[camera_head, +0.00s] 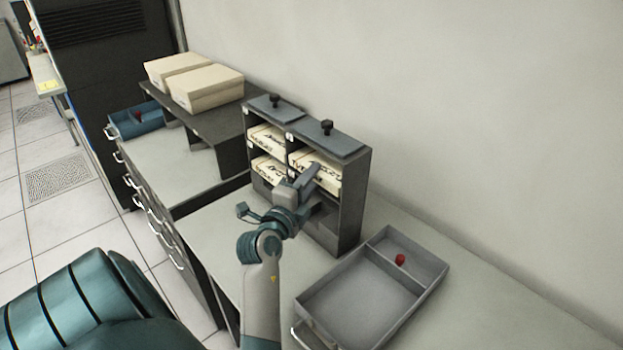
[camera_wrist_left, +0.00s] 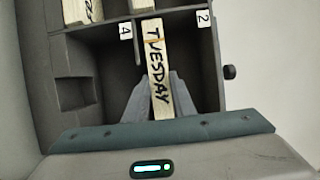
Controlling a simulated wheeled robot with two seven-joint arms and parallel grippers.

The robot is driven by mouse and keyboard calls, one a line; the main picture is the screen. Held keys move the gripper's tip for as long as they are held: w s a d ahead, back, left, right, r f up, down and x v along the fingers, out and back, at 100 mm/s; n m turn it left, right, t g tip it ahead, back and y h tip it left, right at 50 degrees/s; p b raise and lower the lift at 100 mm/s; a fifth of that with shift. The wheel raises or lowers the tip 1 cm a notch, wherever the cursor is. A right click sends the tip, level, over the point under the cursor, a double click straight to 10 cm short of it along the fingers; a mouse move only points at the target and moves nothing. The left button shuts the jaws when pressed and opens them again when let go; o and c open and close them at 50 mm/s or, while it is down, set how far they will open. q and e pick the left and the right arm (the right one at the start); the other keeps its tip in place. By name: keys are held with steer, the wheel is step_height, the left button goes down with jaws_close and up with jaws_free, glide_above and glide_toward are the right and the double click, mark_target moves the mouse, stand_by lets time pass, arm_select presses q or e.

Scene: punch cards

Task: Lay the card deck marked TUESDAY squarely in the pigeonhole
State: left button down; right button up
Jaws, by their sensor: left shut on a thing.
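The cream card deck marked TUESDAY (camera_wrist_left: 157,60) is held between the fingers of my left gripper (camera_wrist_left: 158,95). In the head view the deck (camera_head: 332,180) is at the upper right opening of the dark pigeonhole rack (camera_head: 350,215), with my left gripper (camera_head: 305,180) at its front. In the left wrist view the deck reaches into the compartment beside label 2 (camera_wrist_left: 204,18), near the divider by label 4 (camera_wrist_left: 125,30). How deep it sits, and whether it touches the shelf, I cannot tell. My right gripper is not in view.
Other decks (camera_head: 268,140) lie in the rack's left column. The lower right compartment looks empty. A grey tray (camera_head: 437,283) with a red object (camera_head: 400,259) is at the right. Cream boxes (camera_head: 207,88) stand on a dark raised shelf behind left. A blue tray (camera_head: 150,124) lies farther left.

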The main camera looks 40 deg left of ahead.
arm_select(q)
steer(key=shift+f, duration=0.2)
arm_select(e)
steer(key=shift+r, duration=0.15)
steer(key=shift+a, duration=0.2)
arm_select(q)
steer(key=c, duration=1.4)
jaws_free()
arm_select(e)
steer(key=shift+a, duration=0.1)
arm_select(q)
steer(key=shift+s+f, duration=0.1)
steer(key=shift+f, duration=0.1)
